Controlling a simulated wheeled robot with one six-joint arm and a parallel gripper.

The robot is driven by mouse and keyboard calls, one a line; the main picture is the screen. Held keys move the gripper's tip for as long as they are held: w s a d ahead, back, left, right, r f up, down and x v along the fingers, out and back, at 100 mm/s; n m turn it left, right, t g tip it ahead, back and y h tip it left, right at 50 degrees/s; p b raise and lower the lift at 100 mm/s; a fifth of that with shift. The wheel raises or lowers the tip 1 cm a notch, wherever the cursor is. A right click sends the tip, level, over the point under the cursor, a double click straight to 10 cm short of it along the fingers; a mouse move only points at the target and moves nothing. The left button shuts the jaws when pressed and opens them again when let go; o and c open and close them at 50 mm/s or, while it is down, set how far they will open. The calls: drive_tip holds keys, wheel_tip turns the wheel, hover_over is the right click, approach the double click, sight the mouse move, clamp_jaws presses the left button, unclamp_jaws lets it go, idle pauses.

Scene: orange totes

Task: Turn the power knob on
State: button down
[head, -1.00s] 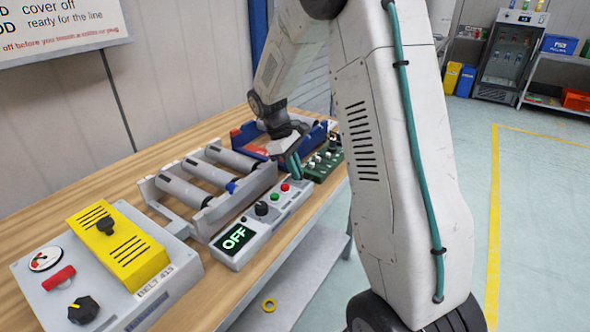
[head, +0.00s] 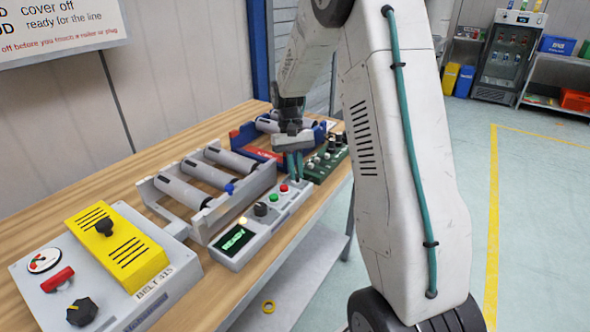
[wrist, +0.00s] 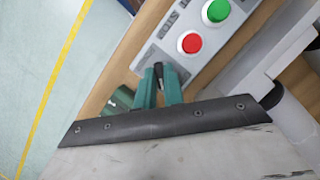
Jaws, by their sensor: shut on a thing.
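The grey control box (head: 262,228) lies along the bench front. Its display (head: 236,241) reads READY in green, and a small lamp beside it glows yellow. My gripper (head: 297,174) points down at the far end of the box, past the red button (head: 284,188). In the wrist view, its teal fingers (wrist: 158,76) are shut on a small black power knob (wrist: 158,69), mostly hidden between them. The red button (wrist: 190,42) and green button (wrist: 216,10) are clear of the fingers. Another black knob (head: 261,209) stands between the display and the green button.
A roller frame (head: 205,190) stands behind the box. A grey unit with a yellow cover (head: 120,250) is at the near left. A yellow ring (head: 268,306) lies on the lower shelf.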

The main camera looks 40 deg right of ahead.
drive_tip(key=shift+m, duration=0.6)
drive_tip(key=c, duration=1.5)
unclamp_jaws()
drive_tip(key=shift+r, duration=0.1)
drive_tip(key=v, duration=0.7)
drive_tip(key=shift+d+r, duration=0.2)
drive_tip(key=shift+r, duration=0.15)
